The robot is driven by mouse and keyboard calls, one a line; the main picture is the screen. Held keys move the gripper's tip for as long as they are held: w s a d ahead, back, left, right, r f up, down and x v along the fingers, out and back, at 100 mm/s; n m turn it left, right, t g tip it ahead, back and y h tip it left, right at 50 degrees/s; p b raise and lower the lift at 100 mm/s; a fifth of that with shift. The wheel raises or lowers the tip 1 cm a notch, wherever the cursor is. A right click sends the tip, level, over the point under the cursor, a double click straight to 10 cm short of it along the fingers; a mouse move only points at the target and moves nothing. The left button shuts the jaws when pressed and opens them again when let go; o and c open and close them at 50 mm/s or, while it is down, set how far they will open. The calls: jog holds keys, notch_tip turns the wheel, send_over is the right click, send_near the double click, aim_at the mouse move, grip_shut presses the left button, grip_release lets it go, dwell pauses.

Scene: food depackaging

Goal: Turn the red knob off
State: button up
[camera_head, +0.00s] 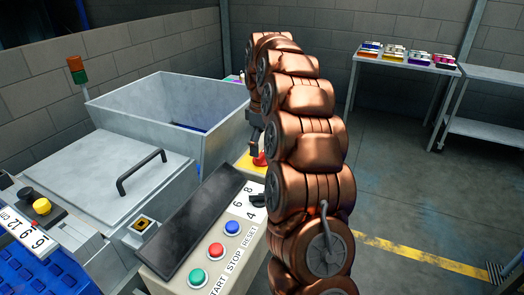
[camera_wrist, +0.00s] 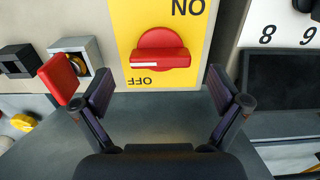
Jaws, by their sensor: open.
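The red knob (camera_wrist: 160,50) is in the upper middle of the wrist view, on a yellow plate (camera_wrist: 122,20). Its grip bar lies level in that view, with a white mark on the left half. "ON" and "OFF" read upside down, ON above and OFF below the knob. My gripper (camera_wrist: 160,92) is open and empty. Its fingers stand apart, one to each side and below the knob in the wrist view, not touching it. In the head view the red knob (camera_head: 259,160) is partly hidden by my arm, with my gripper just above it.
A number panel (camera_wrist: 285,30) and dark screen are right. In the head view, START, STOP and RESET buttons (camera_head: 217,250) are in front, near a metal hopper (camera_head: 150,100).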

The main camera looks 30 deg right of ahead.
aim_at(263, 152)
notch_tip(263, 152, up, 6)
jog(key=shift+r, duration=1.55)
